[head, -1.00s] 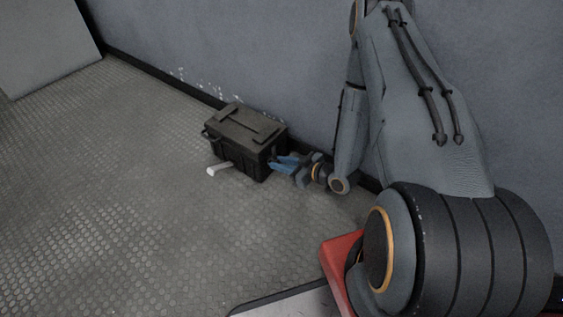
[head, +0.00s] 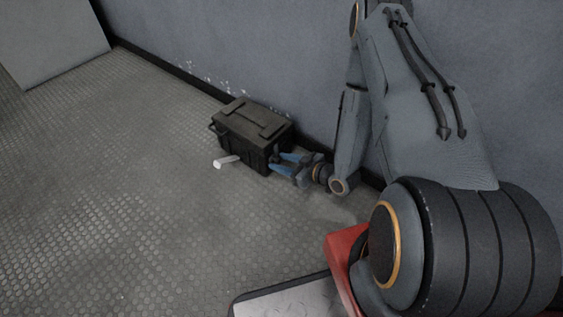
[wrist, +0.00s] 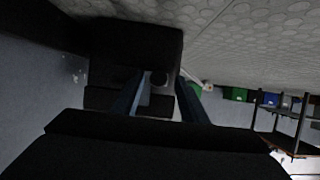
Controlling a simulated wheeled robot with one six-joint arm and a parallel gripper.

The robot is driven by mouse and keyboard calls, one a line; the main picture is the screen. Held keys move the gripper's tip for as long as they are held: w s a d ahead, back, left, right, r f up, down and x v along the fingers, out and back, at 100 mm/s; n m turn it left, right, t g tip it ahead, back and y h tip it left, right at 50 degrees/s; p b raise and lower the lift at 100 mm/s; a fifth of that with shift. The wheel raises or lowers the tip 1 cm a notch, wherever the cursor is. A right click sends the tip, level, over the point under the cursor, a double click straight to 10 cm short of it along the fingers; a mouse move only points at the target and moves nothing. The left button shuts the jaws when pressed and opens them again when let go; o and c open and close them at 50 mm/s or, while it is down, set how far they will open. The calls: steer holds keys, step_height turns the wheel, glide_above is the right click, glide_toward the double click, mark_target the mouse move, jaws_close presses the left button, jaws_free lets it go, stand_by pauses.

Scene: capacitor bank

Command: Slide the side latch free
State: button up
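A dark box with a ribbed lid (head: 252,122) sits on the floor against the wall. It also fills the upper middle of the wrist view (wrist: 135,45). My gripper (head: 277,160) is at the box's right end, low down, with its blue fingers pointing at that side. In the wrist view the fingers (wrist: 160,88) are apart, and a small dark round part (wrist: 158,78) on the box shows between them. I cannot tell whether this part is the side latch, or whether the fingers touch it.
A pale cylindrical piece (head: 226,161) is at the front of the box, low near the floor. The grey wall (head: 280,60) runs close behind the box and arm. The textured floor (head: 120,190) to the left is clear. Shelving with coloured bins (wrist: 270,100) shows in the wrist view.

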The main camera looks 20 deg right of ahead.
steer(key=p+v, duration=0.3)
steer(key=v, duration=0.4)
steer(key=shift+s+p, duration=0.25)
steer(key=shift+p, duration=0.05)
steer(key=shift+d+r, duration=0.1)
